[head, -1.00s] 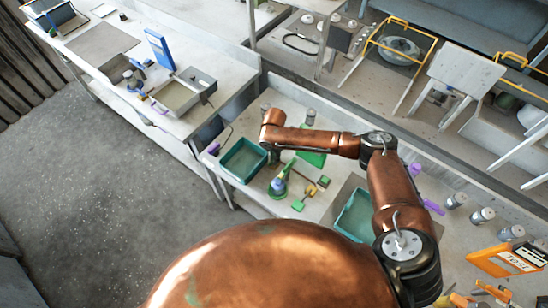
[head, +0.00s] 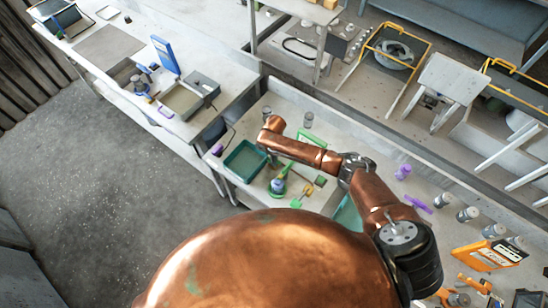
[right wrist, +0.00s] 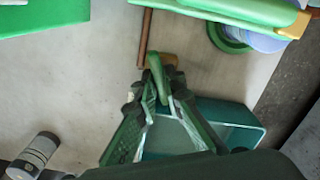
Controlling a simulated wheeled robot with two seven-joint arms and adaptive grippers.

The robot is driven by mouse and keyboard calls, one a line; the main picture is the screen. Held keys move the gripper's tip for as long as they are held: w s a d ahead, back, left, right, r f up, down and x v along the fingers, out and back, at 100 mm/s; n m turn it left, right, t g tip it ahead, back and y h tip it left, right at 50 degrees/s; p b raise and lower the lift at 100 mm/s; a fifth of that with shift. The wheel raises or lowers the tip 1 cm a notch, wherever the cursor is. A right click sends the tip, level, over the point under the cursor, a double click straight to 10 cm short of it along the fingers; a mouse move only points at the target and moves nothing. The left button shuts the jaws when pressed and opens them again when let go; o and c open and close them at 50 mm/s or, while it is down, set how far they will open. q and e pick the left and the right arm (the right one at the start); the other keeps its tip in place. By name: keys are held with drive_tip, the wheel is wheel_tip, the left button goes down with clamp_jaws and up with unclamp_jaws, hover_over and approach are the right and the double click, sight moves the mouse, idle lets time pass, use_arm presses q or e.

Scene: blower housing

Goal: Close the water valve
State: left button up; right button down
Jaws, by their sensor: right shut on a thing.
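My right gripper (right wrist: 160,82) is shut on a slim green lever-like piece (right wrist: 154,65) in the right wrist view. This piece appears to be the valve's handle, but I cannot be sure. A brown rod (right wrist: 146,35) and a tan block (right wrist: 170,60) lie right beside it; whether they are joined to it is unclear. In the head view my right forearm reaches left over the bench, and the gripper (head: 272,159) hangs largely hidden below the wrist, next to the teal tray (head: 233,173). My left gripper is not in view.
A green-based blue item (head: 278,185) stands close to the gripper; a large green part (right wrist: 225,10) crosses the top of the wrist view. An orange tester (head: 490,254) lies at the bench's right.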

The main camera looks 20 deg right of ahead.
drive_tip(key=m+p, duration=0.2)
drive_tip(key=m, duration=0.3)
drive_tip(key=shift+r+p, duration=0.1)
drive_tip(key=shift+p, duration=0.3)
idle(0.4)
drive_tip(key=c, duration=2.3)
unclamp_jaws()
wheel_tip(320, 180, up, 12)
